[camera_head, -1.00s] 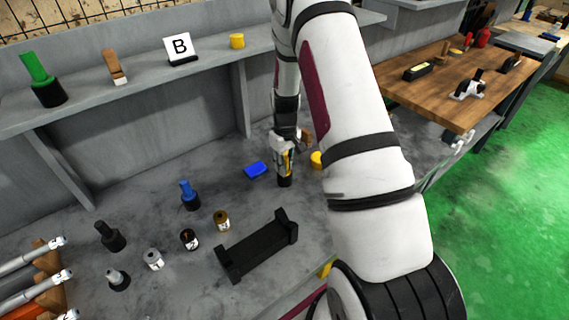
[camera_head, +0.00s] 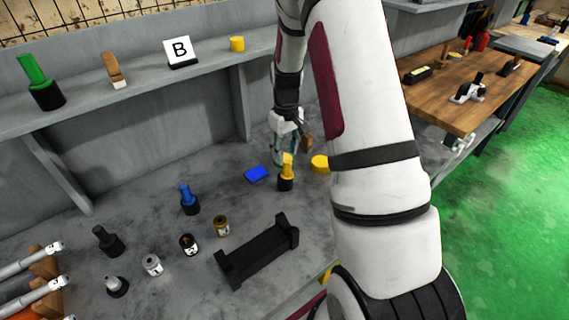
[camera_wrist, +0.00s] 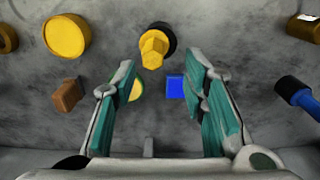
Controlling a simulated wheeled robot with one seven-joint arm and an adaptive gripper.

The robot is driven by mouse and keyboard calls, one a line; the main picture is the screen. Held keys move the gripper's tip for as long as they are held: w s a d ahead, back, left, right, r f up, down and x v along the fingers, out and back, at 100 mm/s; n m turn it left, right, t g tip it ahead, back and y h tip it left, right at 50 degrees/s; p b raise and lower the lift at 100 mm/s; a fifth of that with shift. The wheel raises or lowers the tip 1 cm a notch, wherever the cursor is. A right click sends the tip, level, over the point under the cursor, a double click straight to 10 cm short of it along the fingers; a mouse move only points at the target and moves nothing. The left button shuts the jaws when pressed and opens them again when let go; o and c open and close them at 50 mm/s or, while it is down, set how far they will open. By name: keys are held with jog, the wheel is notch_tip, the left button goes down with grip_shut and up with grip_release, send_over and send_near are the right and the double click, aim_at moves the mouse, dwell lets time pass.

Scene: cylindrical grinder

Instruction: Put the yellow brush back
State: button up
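The yellow brush (camera_head: 287,168) stands upright on the grey bench, its yellow handle above a black lower part. In the wrist view the brush (camera_wrist: 153,50) shows from above, just beyond the fingertips. My gripper (camera_wrist: 160,75) is open and empty, its two teal-padded fingers spread wide. In the head view my gripper (camera_head: 281,155) is close behind and above the brush, partly overlapped by its handle. Whether a finger touches the brush is hard to tell, but nothing is between the pads.
A blue block (camera_head: 256,174) lies left of the brush, and a yellow round piece (camera_head: 320,163) sits to its right. A brown block (camera_wrist: 67,95) is nearby. A blue-handled brush (camera_head: 188,198), small jars and a black cradle (camera_head: 258,251) stand nearer. The shelf (camera_head: 140,92) runs above.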

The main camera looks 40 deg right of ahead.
notch_tip(320, 180, up, 5)
jog(key=shift+f, duration=0.15)
jog(key=s+a+r+t, duration=0.1)
jog(key=s+a+r, duration=0.35)
jog(key=r, duration=0.35)
jog(key=s+a+r+t, duration=0.1)
jog(key=s+a+r, duration=0.2)
jog(key=a+r, duration=0.4)
jog(key=s+a+r+t, duration=0.1)
jog(key=s+a+r, duration=0.2)
jog(key=s, duration=0.5)
jog(key=s+a+r+t, duration=0.2)
jog(key=s+a+r, duration=0.2)
jog(key=s, duration=0.5)
jog(key=shift+a+r, duration=0.25)
jog(key=shift+a, duration=0.45)
